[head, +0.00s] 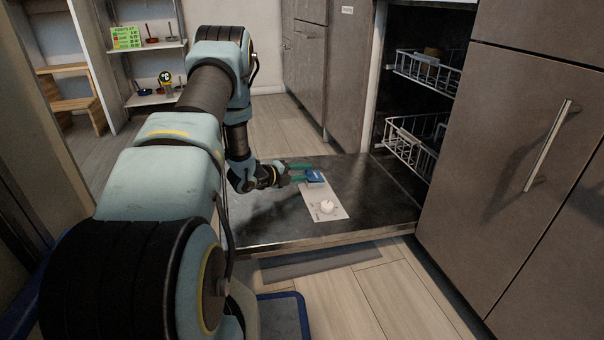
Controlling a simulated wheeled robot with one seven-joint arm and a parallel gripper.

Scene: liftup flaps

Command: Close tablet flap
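The dispenser panel (312,206) is a light plate on the inner face of the lowered dishwasher door (262,226). A round white knob (327,207) sits on its near part. A small blue piece (316,178), which looks like the tablet flap, is at the panel's far end; its exact angle is too small to tell. My gripper (307,172) has green fingers that stand apart, with nothing seen held between them. It reaches in from the left, low over the door, with its fingertips at the blue piece. I cannot tell whether they touch it.
The dishwasher stands open with an upper rack (428,72) and a lower rack (414,145) behind the door. A cabinet front with a handle (548,146) is to the right. Shelves (155,98) and a wooden step stool (75,92) are at the back left. Floor in front is mostly clear.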

